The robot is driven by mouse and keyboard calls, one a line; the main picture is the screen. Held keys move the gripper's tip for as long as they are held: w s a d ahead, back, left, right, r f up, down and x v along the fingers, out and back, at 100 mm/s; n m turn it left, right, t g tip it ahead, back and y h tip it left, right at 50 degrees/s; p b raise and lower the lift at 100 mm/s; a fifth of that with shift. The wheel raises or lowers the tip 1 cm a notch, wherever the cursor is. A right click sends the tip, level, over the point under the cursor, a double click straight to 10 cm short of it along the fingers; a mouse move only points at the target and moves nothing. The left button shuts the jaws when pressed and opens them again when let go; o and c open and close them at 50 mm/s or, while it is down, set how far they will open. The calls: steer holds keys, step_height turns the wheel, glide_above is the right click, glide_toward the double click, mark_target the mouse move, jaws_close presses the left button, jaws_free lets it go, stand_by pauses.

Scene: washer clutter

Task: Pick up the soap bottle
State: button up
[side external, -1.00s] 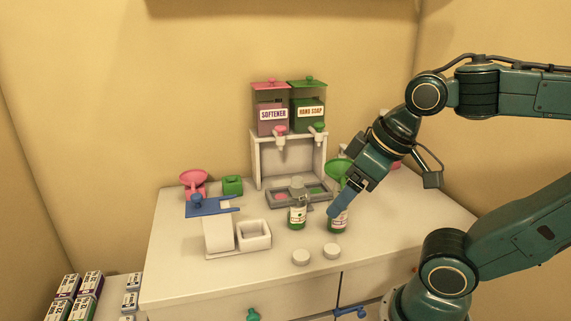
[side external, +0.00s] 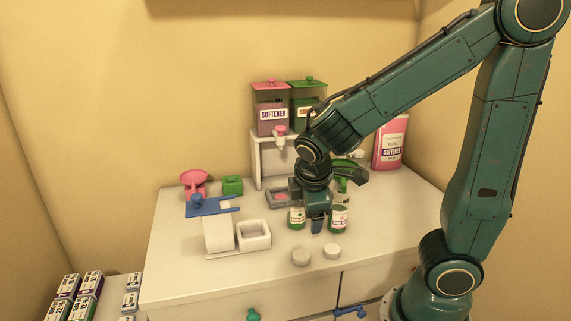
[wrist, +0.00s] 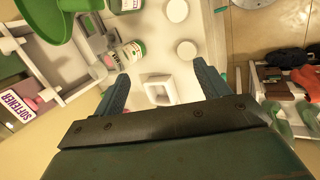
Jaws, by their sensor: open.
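Two small clear bottles with green liquid stand on the white counter in the side view, the left bottle (side external: 297,217) and the right bottle (side external: 340,216). Their labels are too small to read, so I cannot tell which is the soap bottle. A green funnel (side external: 343,167) shows above the right bottle. My gripper (side external: 317,226) points down and appears between the two bottles, partly hiding the left one. In the wrist view my gripper (wrist: 160,80) has its fingers wide apart with nothing held. A bottle (wrist: 128,52) lies ahead, left of the space between the fingers.
A softener dispenser (side external: 272,112) stands behind my arm. A white square dish (side external: 254,235) and blue-topped stand (side external: 212,207) are at left. Two white discs (side external: 302,257) (side external: 331,251) lie in front. A pink softener pack (side external: 390,142) stands at the back right.

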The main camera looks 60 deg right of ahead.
mark_target(295, 209)
steer(key=w+d+f+n+t+h, duration=0.1)
steer(key=w+f+n+h, duration=0.5)
steer(key=n, duration=0.7)
steer(key=shift+w+d+n+t+h, duration=0.3)
steer(key=shift+w+n+h, duration=0.1)
steer(key=shift+h, duration=0.6)
steer(key=shift+f, duration=0.1)
steer(key=shift+x, duration=4.25)
steer(key=shift+d+f, duration=0.1)
steer(key=shift+d, duration=0.05)
steer(key=shift+x, duration=2.4)
steer(key=shift+f, duration=0.15)
steer(key=c, duration=1.1)
